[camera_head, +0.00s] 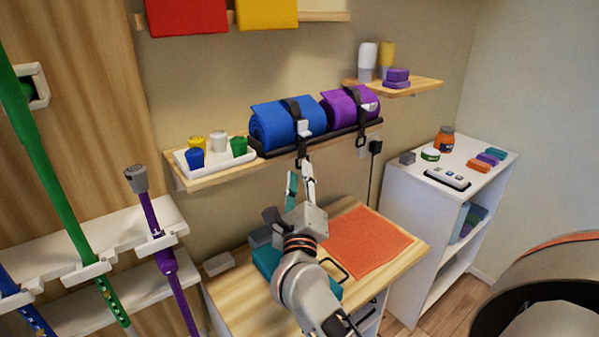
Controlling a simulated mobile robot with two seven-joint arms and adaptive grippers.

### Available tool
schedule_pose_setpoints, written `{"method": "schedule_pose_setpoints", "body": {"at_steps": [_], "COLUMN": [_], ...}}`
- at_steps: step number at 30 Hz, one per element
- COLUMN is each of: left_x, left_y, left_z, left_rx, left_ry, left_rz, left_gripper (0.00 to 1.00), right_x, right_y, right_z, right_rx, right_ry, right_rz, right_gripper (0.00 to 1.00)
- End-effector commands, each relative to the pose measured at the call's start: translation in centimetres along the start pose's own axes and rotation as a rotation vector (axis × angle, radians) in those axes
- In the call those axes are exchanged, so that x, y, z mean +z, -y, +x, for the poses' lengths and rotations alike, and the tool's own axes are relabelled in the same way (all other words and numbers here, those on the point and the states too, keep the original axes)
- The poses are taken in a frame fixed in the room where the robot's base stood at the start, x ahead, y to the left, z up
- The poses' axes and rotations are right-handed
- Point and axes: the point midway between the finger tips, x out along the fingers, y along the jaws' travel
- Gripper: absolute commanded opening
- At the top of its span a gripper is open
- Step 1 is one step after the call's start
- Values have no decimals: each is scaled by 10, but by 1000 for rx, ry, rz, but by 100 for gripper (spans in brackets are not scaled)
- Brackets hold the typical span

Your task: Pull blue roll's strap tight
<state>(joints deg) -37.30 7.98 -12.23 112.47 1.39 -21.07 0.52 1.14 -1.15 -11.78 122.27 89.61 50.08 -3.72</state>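The blue roll (280,124) lies on a black tray on the wall shelf, with a dark strap (293,108) around it. A pale buckle (304,128) sits on the strap at the roll's front. The strap's dark tail (301,148) hangs down over the tray's front edge. My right gripper (300,170) points up from below, its fingertips close under the tail. Its two fingers stand apart with a gap between them, and I see nothing clearly held. Whether a fingertip touches the tail is too small to tell. My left gripper is not in view.
A purple roll (347,104) with its own strap lies right of the blue one. A white tray (184,163) of small cups stands left. Below are a wooden desktop (232,294) with an orange mat (366,243) and a white cabinet (408,190) at right.

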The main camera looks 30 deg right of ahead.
Motion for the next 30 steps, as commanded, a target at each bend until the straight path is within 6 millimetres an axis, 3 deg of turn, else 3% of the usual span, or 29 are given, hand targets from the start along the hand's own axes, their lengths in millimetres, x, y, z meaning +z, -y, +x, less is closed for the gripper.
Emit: {"method": "schedule_pose_setpoints", "body": {"at_steps": [12,15,21,30], "left_x": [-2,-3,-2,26], "left_y": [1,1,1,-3], "left_z": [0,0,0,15], "left_rx": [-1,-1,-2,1], "left_ry": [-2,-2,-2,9], "left_rz": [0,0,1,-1], "left_gripper": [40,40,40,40], "right_x": [-1,0,-1,-35], "right_y": [0,0,-1,-40], "right_z": [10,10,10,-4], "right_rx": [0,-1,0,4], "right_ry": [-1,0,0,-1], "right_rz": [-1,-1,-2,-7], "right_gripper": [25,0,0,0]}}
